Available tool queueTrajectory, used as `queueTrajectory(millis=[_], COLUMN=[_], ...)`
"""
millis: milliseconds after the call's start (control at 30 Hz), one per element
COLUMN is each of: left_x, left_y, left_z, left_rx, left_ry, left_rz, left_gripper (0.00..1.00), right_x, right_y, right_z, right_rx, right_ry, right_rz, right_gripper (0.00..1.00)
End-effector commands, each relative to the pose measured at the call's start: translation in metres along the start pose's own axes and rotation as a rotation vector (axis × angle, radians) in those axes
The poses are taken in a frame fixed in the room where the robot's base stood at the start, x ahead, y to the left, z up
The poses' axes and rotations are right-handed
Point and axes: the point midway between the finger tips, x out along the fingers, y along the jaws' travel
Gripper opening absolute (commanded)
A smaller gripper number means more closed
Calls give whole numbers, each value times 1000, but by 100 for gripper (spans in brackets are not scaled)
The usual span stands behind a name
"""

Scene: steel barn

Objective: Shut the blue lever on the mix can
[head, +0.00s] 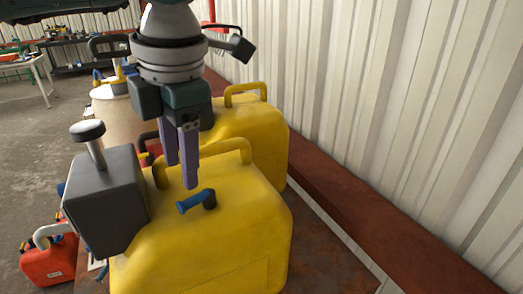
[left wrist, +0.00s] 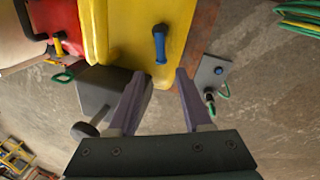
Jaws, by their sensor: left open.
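The blue lever (head: 192,203) sits on top of the nearest yellow can (head: 220,250), on a dark round pivot, and sticks out to the left in the head view. In the left wrist view the lever (left wrist: 159,45) lies ahead of the fingertips, near the middle, on the yellow can (left wrist: 130,25). My left gripper (head: 181,175) hangs fingers down just above and behind the lever. My right gripper is not in view.
A dark grey box (head: 105,200) with a knob stands close left of the can. A second yellow can (head: 262,135) and a beige container (head: 112,112) stand behind. A red can (head: 48,265) is lower left. A corrugated wall (head: 400,100) bounds the right.

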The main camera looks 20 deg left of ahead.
Motion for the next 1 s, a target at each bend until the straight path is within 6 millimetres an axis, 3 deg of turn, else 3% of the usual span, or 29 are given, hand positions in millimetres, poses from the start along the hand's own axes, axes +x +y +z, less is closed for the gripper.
queueTrajectory(millis=[100, 333, 733, 1000], left_x=[21, 58, 70, 69], left_y=[0, -1, -2, -2], left_z=[-1, 0, 1, 1], left_rx=[2, 2, 3, 3], left_ry=[6, 1, -2, -3], left_rz=[-2, -4, -4, -4], left_gripper=[49, 49, 49, 21], right_x=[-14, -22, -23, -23], right_y=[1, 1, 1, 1], right_z=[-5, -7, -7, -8], right_rx=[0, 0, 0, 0], right_ry=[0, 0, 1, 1], right_rz=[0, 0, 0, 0], right_gripper=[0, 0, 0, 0])
